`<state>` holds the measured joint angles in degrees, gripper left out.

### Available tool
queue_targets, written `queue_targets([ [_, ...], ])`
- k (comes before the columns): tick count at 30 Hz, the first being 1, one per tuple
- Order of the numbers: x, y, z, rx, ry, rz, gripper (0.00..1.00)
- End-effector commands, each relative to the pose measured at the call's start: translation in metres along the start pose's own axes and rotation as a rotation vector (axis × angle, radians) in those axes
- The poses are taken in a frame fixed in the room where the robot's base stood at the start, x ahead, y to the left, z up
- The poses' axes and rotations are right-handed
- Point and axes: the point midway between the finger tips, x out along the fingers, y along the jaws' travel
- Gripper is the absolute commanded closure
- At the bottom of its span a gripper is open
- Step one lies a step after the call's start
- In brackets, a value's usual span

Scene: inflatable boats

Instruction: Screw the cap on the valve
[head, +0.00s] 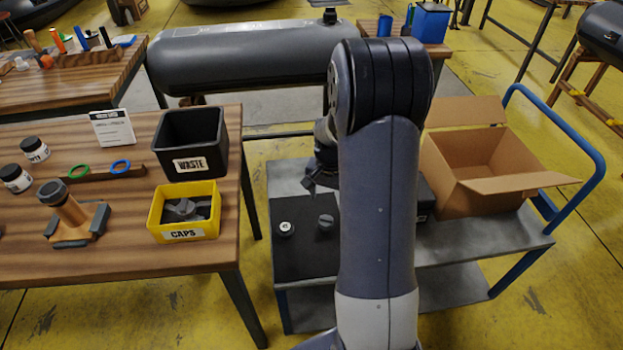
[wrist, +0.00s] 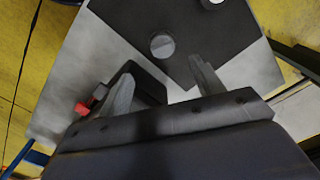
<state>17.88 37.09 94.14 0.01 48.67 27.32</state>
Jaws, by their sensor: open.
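A yellow bin labelled CAPS (head: 157,212) stands on the wooden table at left, with grey caps (head: 186,209) inside. Left of it a wooden stand (head: 72,217) with grey feet bears a dark round piece (head: 52,192), seemingly the valve; I cannot tell whether a cap is on it. A round grey knob-like cap (head: 326,222) is on a black mat (head: 300,258) on the cart; it also shows in the wrist view (wrist: 162,46). My gripper (wrist: 160,84) is open and empty above the cart, short of that cap. In the head view my gripper (head: 312,183) is partly hidden by my arm.
A round item with a white top (head: 285,229) is on the mat left of the cap. A black WASTE bin (head: 190,140) stands behind the yellow bin. An open cardboard box (head: 480,190) and a blue handle (head: 570,125) are at the cart's right. A dark inflatable tube (head: 240,60) lies behind.

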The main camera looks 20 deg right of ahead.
Motion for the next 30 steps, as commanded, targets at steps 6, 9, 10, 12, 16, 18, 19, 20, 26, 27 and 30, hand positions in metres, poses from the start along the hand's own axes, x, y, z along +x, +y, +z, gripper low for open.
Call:
queue_targets([
  [6,0.009,0.001,-0.006,0.017,-0.002,0.001,0.37],
  [9,0.016,0.001,-0.005,0.016,-0.002,0.001,0.37],
  [10,0.019,0.001,-0.005,0.016,-0.002,0.001,0.37],
  [12,0.027,0.001,-0.005,0.016,-0.002,0.001,0.37],
  [16,0.046,0.001,-0.005,0.015,-0.003,0.002,0.37],
  [18,0.056,0.001,-0.005,0.015,-0.003,0.002,0.37],
  [19,0.061,0.001,-0.005,0.015,-0.003,0.002,0.37],
  [20,0.066,0.001,-0.005,0.015,-0.003,0.001,0.37],
  [26,0.093,0.001,-0.005,0.015,-0.003,0.002,0.37],
  [27,0.097,0.001,-0.005,0.015,-0.003,0.001,0.37],
  [30,0.103,0.001,-0.005,0.015,-0.002,0.001,0.37],
])
